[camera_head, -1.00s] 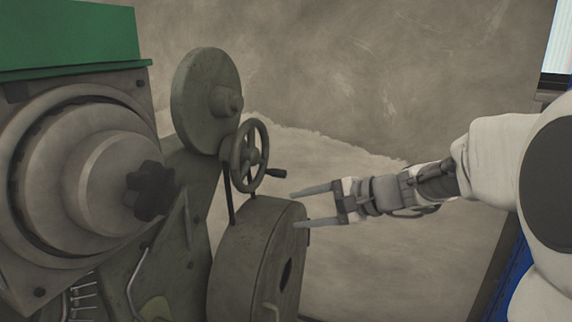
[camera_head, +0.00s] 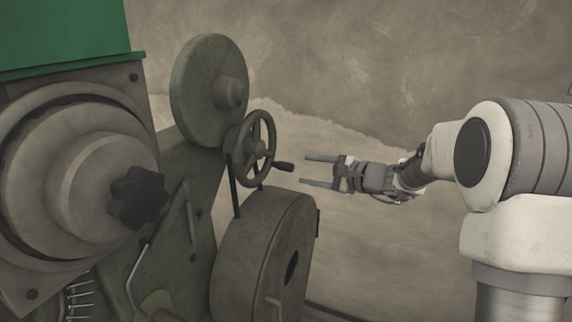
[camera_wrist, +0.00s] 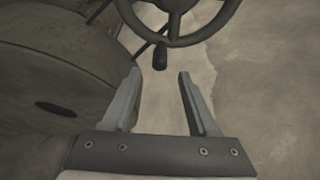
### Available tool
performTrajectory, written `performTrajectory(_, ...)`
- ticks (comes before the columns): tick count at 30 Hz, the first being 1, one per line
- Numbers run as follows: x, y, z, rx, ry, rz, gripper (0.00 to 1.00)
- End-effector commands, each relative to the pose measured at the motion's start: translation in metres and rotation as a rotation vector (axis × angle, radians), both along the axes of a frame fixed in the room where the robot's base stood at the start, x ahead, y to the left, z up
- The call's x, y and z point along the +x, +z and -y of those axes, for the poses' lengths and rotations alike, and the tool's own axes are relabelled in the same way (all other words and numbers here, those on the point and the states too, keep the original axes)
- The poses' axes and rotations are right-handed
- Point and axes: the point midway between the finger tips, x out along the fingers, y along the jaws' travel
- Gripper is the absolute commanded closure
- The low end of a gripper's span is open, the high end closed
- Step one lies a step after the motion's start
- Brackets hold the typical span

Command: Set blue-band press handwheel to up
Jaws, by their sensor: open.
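The press's handwheel (camera_head: 257,148) is a grey-green spoked wheel. Its dark crank handle (camera_head: 284,166) sticks out on the right, toward my gripper. My gripper (camera_head: 314,172) is open and empty, just to the right of the handle and apart from it, fingers pointing left. In the wrist view the handwheel's lower rim (camera_wrist: 185,40) shows at the top. The handle (camera_wrist: 160,57) hangs just beyond the gap between my open fingers (camera_wrist: 159,75). A green band tops the press in the head view; no blue band shows on it.
A large round drum (camera_head: 262,262) sits below the wheel, and a disc (camera_head: 207,88) stands behind it. A dark star knob (camera_head: 138,198) is on the press front at left. Free room lies right of the drum, before the stained wall (camera_head: 340,60).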

Motion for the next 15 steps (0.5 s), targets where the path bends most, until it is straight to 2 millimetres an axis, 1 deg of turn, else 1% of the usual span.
performTrajectory(1, 0.007, -0.002, -0.011, -0.001, 0.004, -0.003, 0.41)
performTrajectory(3, 0.016, -0.005, -0.023, 0.001, 0.005, -0.003, 0.41)
performTrajectory(9, 0.039, -0.014, -0.052, 0.000, 0.004, -0.001, 0.41)
performTrajectory(15, 0.052, -0.019, -0.066, 0.000, 0.001, 0.000, 0.41)
